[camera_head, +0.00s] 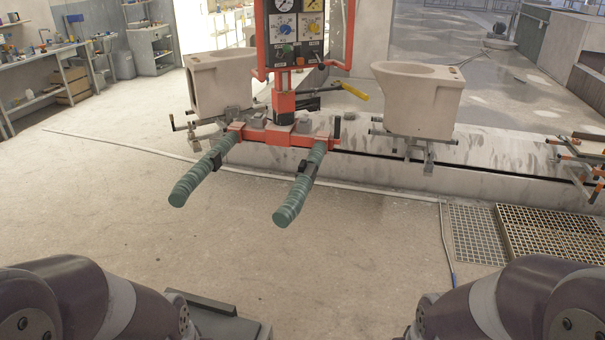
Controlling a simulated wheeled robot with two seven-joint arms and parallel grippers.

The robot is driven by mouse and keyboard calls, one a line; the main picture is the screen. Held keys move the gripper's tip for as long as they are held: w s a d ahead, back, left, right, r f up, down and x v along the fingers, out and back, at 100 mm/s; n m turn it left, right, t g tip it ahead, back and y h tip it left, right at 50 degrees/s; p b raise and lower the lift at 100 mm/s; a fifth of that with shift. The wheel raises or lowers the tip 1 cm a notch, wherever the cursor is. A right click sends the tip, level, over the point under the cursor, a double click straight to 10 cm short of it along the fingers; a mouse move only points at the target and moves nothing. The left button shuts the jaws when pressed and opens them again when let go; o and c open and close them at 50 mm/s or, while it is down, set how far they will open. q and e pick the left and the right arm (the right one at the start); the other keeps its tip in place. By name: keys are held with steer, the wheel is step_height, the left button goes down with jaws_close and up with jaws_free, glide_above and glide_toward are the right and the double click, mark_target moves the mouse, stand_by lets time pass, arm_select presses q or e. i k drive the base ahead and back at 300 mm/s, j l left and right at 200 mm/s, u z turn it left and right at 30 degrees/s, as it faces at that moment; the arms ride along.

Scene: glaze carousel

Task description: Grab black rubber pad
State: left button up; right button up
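I cannot make out for sure which thing is the black rubber pad. Small dark parts show on the red lifting frame (290,138): a black upright piece (337,127) at its right end and a black block (308,104) behind its post. The frame has two green wrapped handles (300,190) pointing towards me. Only upper parts of my two arms show, at the bottom left and bottom right corners. Both grippers are outside the picture.
Two unglazed toilet bowls, left (222,82) and right (418,98), stand on supports along a low concrete ledge (385,172). A control panel (297,38) rises above the frame. Floor gratings (550,235) lie at the right. The floor in front is clear.

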mark_target(302, 165)
steer(key=i+l, duration=0.2)
steer(key=i, duration=0.3)
steer(key=i+l, duration=0.15)
steer(key=i, duration=0.3)
steer(key=i+l, duration=0.2)
steer(key=i, duration=0.3)
steer(key=i+l, duration=0.2)
steer(key=i, duration=0.25)
steer(key=i+l, duration=0.2)
steer(key=i, duration=0.3)
steer(key=i+l+u, duration=0.25)
steer(key=i+u, duration=0.2)
steer(key=i+l+u, duration=0.65)
steer(key=l+u, duration=0.15)
steer(key=u, duration=0.15)
